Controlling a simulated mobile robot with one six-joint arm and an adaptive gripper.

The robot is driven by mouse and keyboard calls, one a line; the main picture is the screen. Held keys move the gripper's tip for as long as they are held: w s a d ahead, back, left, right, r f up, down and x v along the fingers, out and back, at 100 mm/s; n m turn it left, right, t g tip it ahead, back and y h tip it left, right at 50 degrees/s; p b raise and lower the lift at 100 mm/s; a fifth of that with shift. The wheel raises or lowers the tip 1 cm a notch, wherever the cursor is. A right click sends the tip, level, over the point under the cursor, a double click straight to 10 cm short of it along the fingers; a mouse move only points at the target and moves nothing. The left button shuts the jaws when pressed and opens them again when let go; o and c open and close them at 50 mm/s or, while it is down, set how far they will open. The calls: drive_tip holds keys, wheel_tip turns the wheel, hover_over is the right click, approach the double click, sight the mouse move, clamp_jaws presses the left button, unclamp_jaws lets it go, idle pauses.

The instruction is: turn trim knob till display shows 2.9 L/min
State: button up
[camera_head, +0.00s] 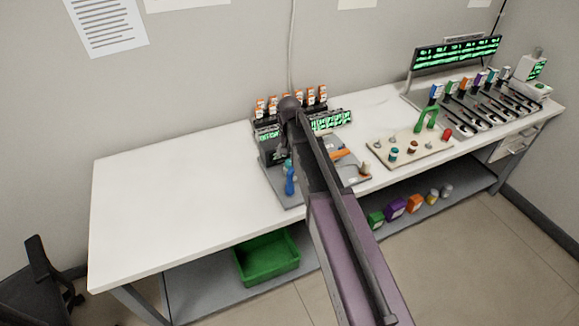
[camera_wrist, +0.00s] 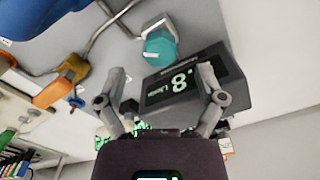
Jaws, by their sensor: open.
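The display box (camera_wrist: 190,88) is dark, with large white characters turned over in the wrist view; an 8, a dot and a unit label show. The full reading is not clear to me. A teal knob (camera_wrist: 158,48), likely the trim knob, sits on a pale fitting just beyond the box.
An orange handle (camera_wrist: 52,93) and bent metal tubes lie at the left of the wrist view, with a blue part (camera_wrist: 35,15) in the corner. In the head view, a board with small knobs (camera_head: 410,148) stands to the right. The bench's left half (camera_head: 170,205) is clear.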

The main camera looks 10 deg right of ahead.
sight(289, 161)
drive_tip(key=shift+f+b, duration=1.65)
drive_tip(key=shift+f, duration=0.3)
drive_tip(key=shift+c, duration=0.2)
drive_tip(key=c, duration=1.1)
